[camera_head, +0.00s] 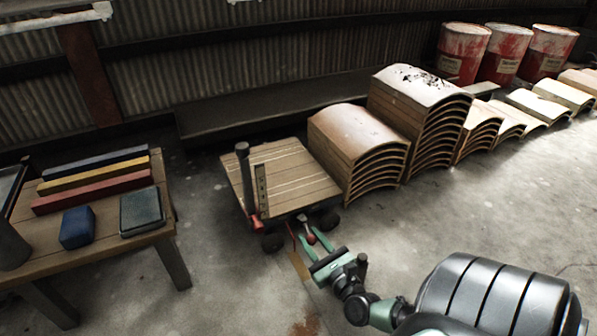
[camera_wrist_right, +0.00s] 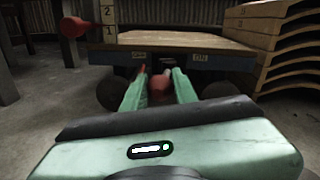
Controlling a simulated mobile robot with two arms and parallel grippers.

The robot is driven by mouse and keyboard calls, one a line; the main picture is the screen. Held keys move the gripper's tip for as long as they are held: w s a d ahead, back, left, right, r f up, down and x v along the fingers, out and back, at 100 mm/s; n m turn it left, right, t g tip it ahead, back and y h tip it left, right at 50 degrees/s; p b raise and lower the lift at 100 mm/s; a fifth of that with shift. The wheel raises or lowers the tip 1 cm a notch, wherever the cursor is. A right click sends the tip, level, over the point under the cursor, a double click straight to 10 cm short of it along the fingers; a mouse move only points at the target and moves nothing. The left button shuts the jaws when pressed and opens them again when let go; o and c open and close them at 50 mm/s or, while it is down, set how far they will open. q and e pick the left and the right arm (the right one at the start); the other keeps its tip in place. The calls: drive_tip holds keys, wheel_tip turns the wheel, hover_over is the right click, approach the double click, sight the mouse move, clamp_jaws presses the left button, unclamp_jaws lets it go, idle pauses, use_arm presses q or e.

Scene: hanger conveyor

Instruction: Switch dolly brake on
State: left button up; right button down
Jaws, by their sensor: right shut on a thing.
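The dolly (camera_head: 290,180) is a low wooden-topped cart on dark wheels, standing on the concrete floor. My right gripper (camera_head: 311,236) is at the dolly's near edge, with its green fingers pointing at it. In the right wrist view my right gripper (camera_wrist_right: 159,90) is shut on a red knob (camera_wrist_right: 158,86), low under the deck edge between the wheels. The knob looks like the brake lever's end; its shaft is mostly hidden. Another red knob (camera_head: 257,224) sits at the dolly's near left corner, below a dark upright post (camera_head: 245,175) and a numbered scale (camera_head: 261,190). My left gripper is out of view.
A wooden table (camera_head: 100,239) with coloured bars and blue blocks stands at left. Stacks of curved wooden panels (camera_head: 357,150) stand right of the dolly. Red drums (camera_head: 463,55) are at the back right. The floor in front of the dolly is largely free.

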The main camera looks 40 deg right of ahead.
drive_tip(key=c, duration=1.1)
unclamp_jaws()
drive_tip(key=p+v, duration=0.3)
drive_tip(key=v, duration=0.4)
drive_tip(key=shift+r+p, duration=0.1)
drive_tip(key=shift+p, duration=0.2)
drive_tip(key=shift+s+a, duration=0.1)
drive_tip(key=shift+s, duration=0.35)
